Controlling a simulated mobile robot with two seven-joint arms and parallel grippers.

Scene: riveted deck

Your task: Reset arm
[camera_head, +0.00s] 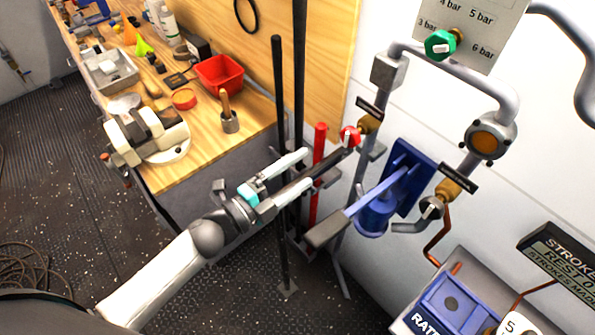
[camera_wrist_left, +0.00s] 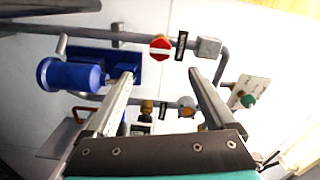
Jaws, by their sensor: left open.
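My left gripper (camera_head: 314,166) reaches in from the lower left in the head view, short of the wall pipework. Its two fingers are spread apart. In the left wrist view the open gripper (camera_wrist_left: 160,74) has nothing between its fingertips. A red valve knob (camera_head: 350,137) is close beyond the fingers; it also shows in the wrist view (camera_wrist_left: 160,48), above the gap between the tips. A blue pump (camera_head: 376,214) with a long grey-blue lever is to the right of the gripper; its blue body also shows in the wrist view (camera_wrist_left: 72,74). My right gripper is in neither view.
A wooden workbench (camera_head: 205,150) with a red bin (camera_head: 219,74) and several tools is at the upper left. Dark upright posts stand near my left arm. A green valve knob (camera_head: 440,45) and a counter box (camera_head: 562,258) are at the right. Open deck floor lies at the left.

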